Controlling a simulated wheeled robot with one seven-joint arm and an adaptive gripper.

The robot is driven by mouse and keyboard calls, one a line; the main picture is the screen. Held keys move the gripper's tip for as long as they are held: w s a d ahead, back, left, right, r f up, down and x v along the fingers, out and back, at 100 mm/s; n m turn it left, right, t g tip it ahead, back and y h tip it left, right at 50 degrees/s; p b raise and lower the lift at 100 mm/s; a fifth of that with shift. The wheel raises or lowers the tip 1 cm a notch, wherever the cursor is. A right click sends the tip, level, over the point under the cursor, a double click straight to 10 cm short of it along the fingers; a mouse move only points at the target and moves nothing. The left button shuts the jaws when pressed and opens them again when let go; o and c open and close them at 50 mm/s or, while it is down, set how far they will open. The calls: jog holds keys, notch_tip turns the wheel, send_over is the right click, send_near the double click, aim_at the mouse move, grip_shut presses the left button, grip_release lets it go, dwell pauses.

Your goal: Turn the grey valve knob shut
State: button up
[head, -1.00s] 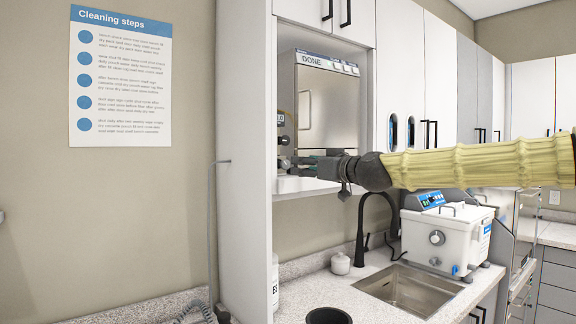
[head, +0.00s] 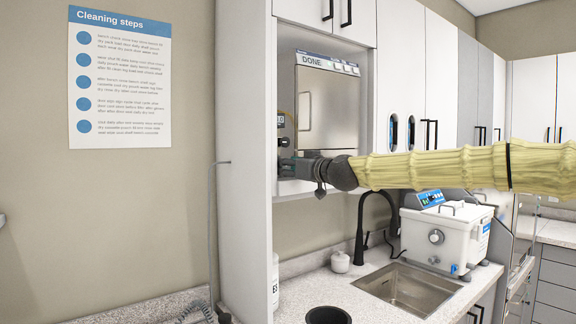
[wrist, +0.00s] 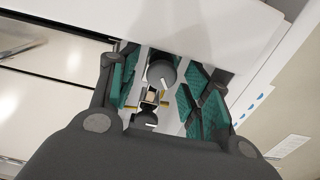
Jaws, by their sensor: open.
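In the wrist view, a round grey knob (wrist: 160,73) with a white pointer line sits between the fingers of my gripper (wrist: 168,78). A second, darker knob (wrist: 146,119) with a white mark lies below it, partly hidden by the gripper body. I cannot tell for certain which one is the valve knob. My gripper is open, with teal pads on either side of the upper knob; no clear contact shows. In the head view my gripper (head: 290,166) is at the left control strip of the autoclave (head: 328,105) and hides most of the lower strip.
The autoclave, reading DONE, stands in a cabinet niche with a white side panel (head: 245,150) close left of my gripper. Below are a sink (head: 402,288), a black tap (head: 362,230) and a white bath unit (head: 447,235). A cleaning poster (head: 120,78) hangs on the left wall.

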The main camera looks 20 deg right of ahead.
jog(key=shift+w, duration=0.15)
jog(key=shift+a, duration=0.1)
jog(key=c, duration=1)
jog(key=shift+f+m+b, duration=0.1)
jog(key=shift+m+b, duration=0.55)
jog(key=shift+m, duration=0.15)
jog(key=shift+m+b, duration=0.6)
jog(key=shift+m, duration=0.9)
jog(key=o, duration=1)
